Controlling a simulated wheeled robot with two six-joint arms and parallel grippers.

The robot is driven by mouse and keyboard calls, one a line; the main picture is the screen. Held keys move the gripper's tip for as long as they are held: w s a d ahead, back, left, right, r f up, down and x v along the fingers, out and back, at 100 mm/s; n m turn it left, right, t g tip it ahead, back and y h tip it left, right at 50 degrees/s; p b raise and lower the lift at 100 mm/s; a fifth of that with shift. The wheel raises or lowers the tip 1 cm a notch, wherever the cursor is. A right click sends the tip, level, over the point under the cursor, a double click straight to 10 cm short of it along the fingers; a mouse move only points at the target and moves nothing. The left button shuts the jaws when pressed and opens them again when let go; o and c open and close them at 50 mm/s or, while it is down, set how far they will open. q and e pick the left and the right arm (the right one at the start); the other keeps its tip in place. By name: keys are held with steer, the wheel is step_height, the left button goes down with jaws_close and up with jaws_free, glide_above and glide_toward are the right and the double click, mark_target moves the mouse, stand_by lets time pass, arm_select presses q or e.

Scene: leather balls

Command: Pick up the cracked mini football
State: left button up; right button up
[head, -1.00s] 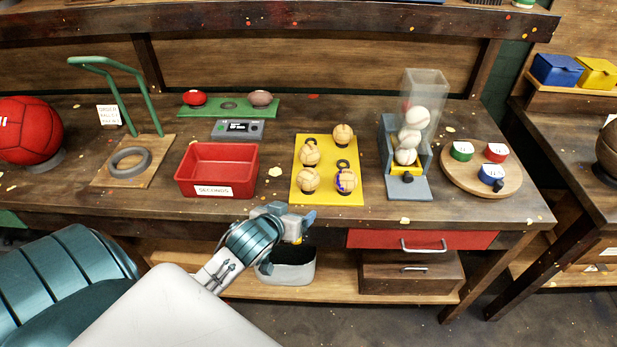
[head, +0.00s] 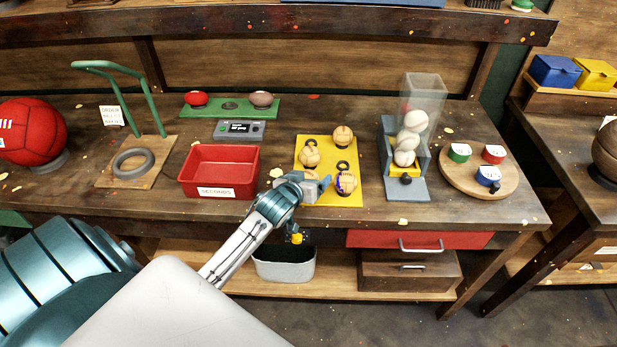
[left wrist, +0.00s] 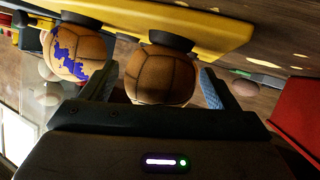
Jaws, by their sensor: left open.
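The yellow tray (head: 327,198) holds several small tan balls on dark rings. The front-left tan ball (left wrist: 160,73) has dark seams and sits between the fingers of my open left gripper (left wrist: 160,90); I cannot tell whether they touch it. In the head view my left gripper (head: 319,187) covers most of this ball. The front-right ball (head: 346,182) has blue-purple marks, which show as a jagged blue patch in the left wrist view (left wrist: 72,52). Two other tan balls stand behind, one at left (head: 309,157) and one at right (head: 342,135). I cannot make out a crack on any. My right gripper is out of view.
A red bin (head: 219,191) labelled SECONDS stands left of the tray. A clear tube dispenser (head: 424,95) with white balls stands right of it, then a round board (head: 478,180) with coloured tins. A grey bin (head: 284,266) sits below.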

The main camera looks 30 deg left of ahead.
arm_select(q)
steer(key=shift+x, duration=0.8)
steer(key=c, duration=1.1)
